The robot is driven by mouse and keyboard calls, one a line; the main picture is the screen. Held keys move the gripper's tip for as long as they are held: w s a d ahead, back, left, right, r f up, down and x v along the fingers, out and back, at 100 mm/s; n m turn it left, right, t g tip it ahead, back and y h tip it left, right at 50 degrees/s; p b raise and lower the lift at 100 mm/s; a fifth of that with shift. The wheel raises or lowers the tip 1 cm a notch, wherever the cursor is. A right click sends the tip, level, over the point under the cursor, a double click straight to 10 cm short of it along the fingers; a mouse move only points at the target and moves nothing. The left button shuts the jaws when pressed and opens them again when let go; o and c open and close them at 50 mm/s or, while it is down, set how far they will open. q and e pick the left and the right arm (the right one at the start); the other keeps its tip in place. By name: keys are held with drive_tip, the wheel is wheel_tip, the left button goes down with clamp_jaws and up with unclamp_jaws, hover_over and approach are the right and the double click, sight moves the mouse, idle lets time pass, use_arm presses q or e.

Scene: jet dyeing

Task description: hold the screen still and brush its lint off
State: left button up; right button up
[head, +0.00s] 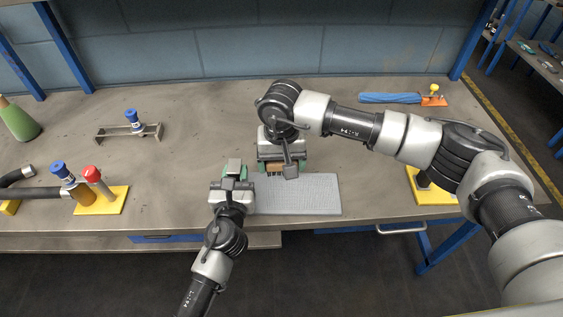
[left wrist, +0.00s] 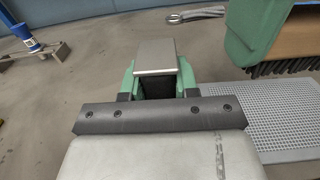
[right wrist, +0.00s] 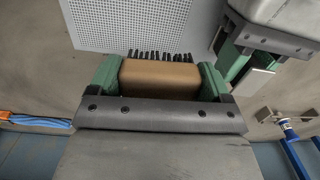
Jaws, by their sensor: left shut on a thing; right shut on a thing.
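The screen (head: 312,194) is a light grey perforated sheet lying flat at the table's front edge. It also shows in the left wrist view (left wrist: 265,115) and in the right wrist view (right wrist: 130,22). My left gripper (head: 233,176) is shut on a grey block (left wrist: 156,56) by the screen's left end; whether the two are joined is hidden. My right gripper (head: 280,160) is shut on a brush with a brown body (right wrist: 160,76) and black bristles, at the screen's far edge. I cannot tell whether the bristles touch it. No lint is discernible.
A blue-handled item (head: 390,98) lies at the back right. A small rack (head: 128,132) with a blue-capped spool stands at the back left. A yellow base with a red knob (head: 92,174), a hose and a green bottle (head: 18,120) are at the left.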

use_arm(q)
drive_tip(key=o, duration=1)
drive_tip(key=s, duration=1.2)
drive_tip(key=shift+a, duration=0.45)
